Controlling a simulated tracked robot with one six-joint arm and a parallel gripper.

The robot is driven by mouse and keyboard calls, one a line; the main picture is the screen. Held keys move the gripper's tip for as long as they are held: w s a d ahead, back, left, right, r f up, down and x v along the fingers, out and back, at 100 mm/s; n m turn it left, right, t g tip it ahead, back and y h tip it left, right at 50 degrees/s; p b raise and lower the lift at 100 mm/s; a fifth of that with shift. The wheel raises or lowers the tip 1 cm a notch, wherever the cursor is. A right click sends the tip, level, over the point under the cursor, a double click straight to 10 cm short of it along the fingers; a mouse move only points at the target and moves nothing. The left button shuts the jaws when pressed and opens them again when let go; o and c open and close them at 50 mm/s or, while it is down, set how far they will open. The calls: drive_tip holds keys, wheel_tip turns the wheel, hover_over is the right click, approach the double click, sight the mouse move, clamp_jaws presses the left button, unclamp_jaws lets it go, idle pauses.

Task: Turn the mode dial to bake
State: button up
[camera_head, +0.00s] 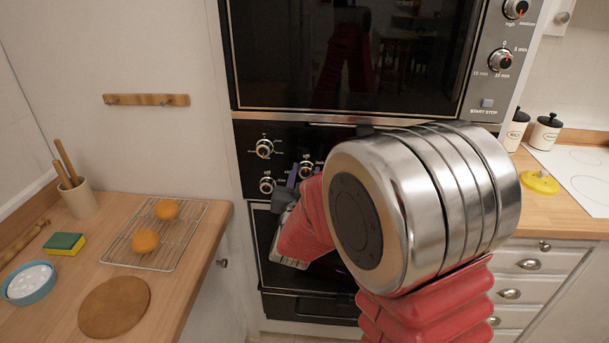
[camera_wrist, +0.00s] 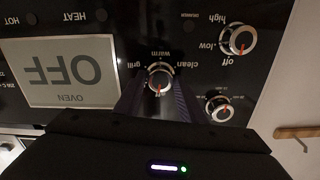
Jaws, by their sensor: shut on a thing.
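The mode dial (camera_wrist: 158,80) is a silver knob on the black oven panel, with warm, grill and clean printed around it. The wrist view shows the panel upside down. The dial's red mark points to the bottom of that picture; any label there is hidden by my gripper. My gripper (camera_wrist: 157,88) has one finger on each side of the dial and is shut on it. In the head view the dial (camera_head: 306,168) shows partly above my gripper (camera_head: 303,178). The oven display (camera_wrist: 72,71) reads OFF.
Two other dials (camera_wrist: 237,39) (camera_wrist: 219,108) sit close beside the mode dial. A microwave (camera_head: 350,60) is above the panel and the oven door is below it. The left counter (camera_head: 190,240) holds a cooling rack (camera_head: 190,225), a sponge (camera_head: 64,243) and a bowl (camera_head: 30,282).

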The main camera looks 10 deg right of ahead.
drive_tip(key=m, duration=0.5)
drive_tip(key=shift+d, duration=0.1)
drive_tip(key=m, duration=0.5)
drive_tip(key=shift+d+f, duration=0.1)
drive_tip(key=shift+f, duration=0.05)
idle(0.4)
drive_tip(key=o, duration=1)
drive_tip(key=shift+s, duration=0.15)
